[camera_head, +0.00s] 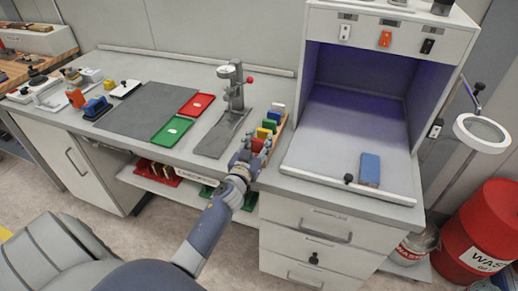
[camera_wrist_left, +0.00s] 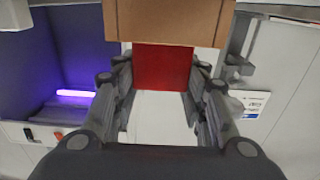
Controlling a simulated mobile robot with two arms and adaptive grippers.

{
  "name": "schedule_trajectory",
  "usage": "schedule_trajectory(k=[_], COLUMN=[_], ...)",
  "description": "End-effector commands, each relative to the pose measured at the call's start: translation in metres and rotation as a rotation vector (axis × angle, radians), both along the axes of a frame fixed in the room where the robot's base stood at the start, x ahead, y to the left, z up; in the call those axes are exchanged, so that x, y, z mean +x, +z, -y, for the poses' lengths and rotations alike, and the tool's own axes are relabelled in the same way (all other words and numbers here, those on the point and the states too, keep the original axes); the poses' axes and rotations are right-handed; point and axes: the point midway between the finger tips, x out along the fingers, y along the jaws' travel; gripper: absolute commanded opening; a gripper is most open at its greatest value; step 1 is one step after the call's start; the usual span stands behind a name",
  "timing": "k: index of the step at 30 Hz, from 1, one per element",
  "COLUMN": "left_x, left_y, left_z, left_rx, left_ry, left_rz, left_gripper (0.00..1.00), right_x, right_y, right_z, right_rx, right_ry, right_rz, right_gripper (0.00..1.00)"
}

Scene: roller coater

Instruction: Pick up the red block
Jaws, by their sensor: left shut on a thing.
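The red block (camera_head: 257,145) is at the near end of a wooden rack (camera_head: 281,131) on the bench. My left gripper (camera_head: 246,155) is at this near end, with its fingers around the red block. In the left wrist view the red block (camera_wrist_left: 164,68) sits between the two fingers of my left gripper (camera_wrist_left: 161,92), which is shut on it. The brown wood of the rack (camera_wrist_left: 165,20) covers one edge of the block there. I cannot tell whether the block is clear of the rack. My right gripper is not in view.
Green (camera_head: 264,134), yellow (camera_head: 270,125), blue (camera_head: 275,115) and white (camera_head: 278,107) blocks stand behind the red one. A gauge stand (camera_head: 235,90) is left of the rack. A booth (camera_head: 345,125) with a blue block (camera_head: 370,169) is on the right.

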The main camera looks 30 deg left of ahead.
Motion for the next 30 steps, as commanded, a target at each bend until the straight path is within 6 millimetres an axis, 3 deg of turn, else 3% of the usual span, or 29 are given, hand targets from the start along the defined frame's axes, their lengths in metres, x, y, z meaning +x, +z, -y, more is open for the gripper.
schedule_trajectory(k=[8, 19, 30], left_x=[0.000, -0.002, -0.070], left_y=[0.003, 0.038, 0.038], left_z=[0.000, 0.001, 0.008], left_rx=[0.000, 0.002, -0.001], left_ry=[0.000, -0.003, 0.000], left_rz=[0.001, 0.000, -0.003], left_gripper=[0.18, 0.18, 0.18], right_x=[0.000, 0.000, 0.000], right_y=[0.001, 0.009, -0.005], right_z=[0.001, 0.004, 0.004], right_rx=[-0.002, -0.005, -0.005], right_ry=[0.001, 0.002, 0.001], right_rz=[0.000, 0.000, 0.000], right_gripper=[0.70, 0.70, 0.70])
